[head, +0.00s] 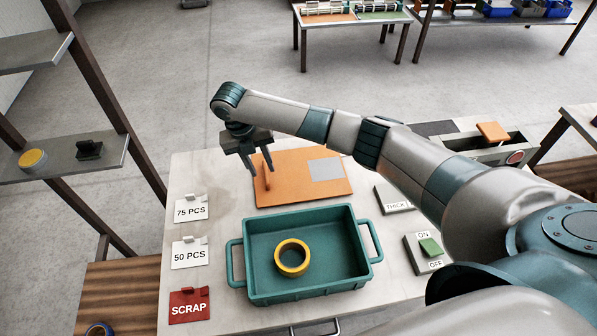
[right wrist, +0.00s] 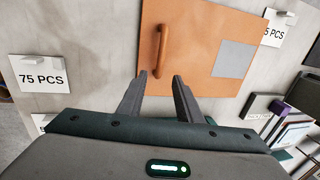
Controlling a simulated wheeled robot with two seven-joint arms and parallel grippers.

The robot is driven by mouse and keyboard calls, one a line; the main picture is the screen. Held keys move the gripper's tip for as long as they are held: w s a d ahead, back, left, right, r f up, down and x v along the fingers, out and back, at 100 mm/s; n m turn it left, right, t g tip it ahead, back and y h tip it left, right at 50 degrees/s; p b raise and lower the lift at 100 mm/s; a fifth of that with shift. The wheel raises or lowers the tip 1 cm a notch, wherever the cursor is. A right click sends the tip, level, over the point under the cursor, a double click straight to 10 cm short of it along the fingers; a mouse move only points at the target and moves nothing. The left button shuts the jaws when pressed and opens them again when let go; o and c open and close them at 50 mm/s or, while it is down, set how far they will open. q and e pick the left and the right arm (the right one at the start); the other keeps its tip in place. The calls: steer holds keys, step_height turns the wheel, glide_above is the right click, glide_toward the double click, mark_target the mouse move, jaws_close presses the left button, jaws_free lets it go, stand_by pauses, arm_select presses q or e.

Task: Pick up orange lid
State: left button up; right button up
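The orange lid (head: 297,190) is a flat rectangular panel with an upright bar handle (head: 266,176) near its left side and a grey patch on its right. It lies on the pale table behind the green tray (head: 256,289). My right gripper (head: 261,171) is open and points down at the handle. In the right wrist view the fingers (right wrist: 160,76) are apart and empty, with the lid's handle (right wrist: 161,50) in line with the gap between them, just beyond the tips. Contact cannot be told. My left gripper is not in view.
The tray holds a yellow ring (head: 292,271). Cards reading 75 PCS (head: 191,209), 50 PCS (head: 189,254) and SCRAP (head: 189,307) line the left edge. An ON/OFF switch panel (head: 411,258) and a THICK block (head: 392,203) sit right. A shelf (head: 68,160) stands at left.

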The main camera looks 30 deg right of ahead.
mark_target(266, 176)
stand_by(0.3)
steer(key=shift+w+d+f+p, duration=0.1)
steer(key=shift+f+p, duration=0.5)
steer(key=f, duration=0.1)
steer(key=f+p, duration=0.1)
steer(key=shift+w+d+f, duration=0.1)
steer(key=shift+d+f, duration=0.2)
steer(key=shift+f, duration=0.1)
steer(key=shift+d+f+p, duration=0.1)
steer(key=shift+f+p, duration=0.2)
steer(key=shift+f, duration=0.3)
jaws_close()
